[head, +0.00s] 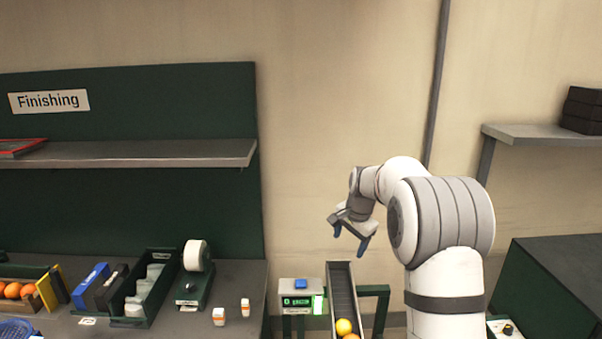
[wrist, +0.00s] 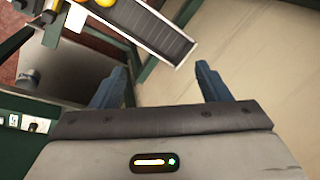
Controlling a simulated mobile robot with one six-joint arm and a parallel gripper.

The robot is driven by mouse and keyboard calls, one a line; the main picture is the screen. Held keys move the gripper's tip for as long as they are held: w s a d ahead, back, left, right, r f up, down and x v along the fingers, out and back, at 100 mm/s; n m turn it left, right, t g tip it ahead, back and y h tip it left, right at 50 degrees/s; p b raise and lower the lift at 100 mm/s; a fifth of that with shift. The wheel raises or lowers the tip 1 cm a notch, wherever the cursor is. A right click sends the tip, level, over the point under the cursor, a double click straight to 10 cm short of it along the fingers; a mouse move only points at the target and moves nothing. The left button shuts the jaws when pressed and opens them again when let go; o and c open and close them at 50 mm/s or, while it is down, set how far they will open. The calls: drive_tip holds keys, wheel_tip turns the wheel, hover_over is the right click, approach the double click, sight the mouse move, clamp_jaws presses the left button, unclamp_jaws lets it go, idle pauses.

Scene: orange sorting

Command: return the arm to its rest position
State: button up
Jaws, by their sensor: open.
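My gripper (head: 350,236) is raised in front of the bare wall, above the conveyor, with its fingers pointing down. In the wrist view my gripper (wrist: 161,85) shows two blue fingertips wide apart with nothing between them. My white and grey arm bends up and over from the lower right of the head view. The dark conveyor (head: 342,290) lies below the gripper and also shows at the top of the wrist view (wrist: 150,28). Oranges (head: 344,326) lie at its near end, apart from the gripper.
A bench (head: 235,290) at left carries a tape dispenser (head: 195,262), bins and small bottles. A shelf (head: 130,153) hangs above it. A green-lit box (head: 297,300) stands beside the conveyor. A dark cabinet (head: 560,280) and wall shelf (head: 535,135) are at right.

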drive_tip(key=s+r+n+b, duration=0.1)
drive_tip(key=s+r+n, duration=0.15)
drive_tip(key=s, duration=0.65)
drive_tip(key=s+r+n+b, duration=0.1)
drive_tip(key=s+r+n, duration=0.15)
drive_tip(key=s, duration=0.75)
drive_tip(key=s+f+n, duration=0.2)
drive_tip(key=s, duration=0.8)
drive_tip(key=s+f+n+h+b, duration=0.1)
drive_tip(key=s+f+n, duration=0.1)
drive_tip(key=s, duration=0.9)
drive_tip(key=shift+d+f+n+b, duration=0.15)
drive_tip(key=shift+f+n+b, duration=0.2)
drive_tip(key=shift+n, duration=0.15)
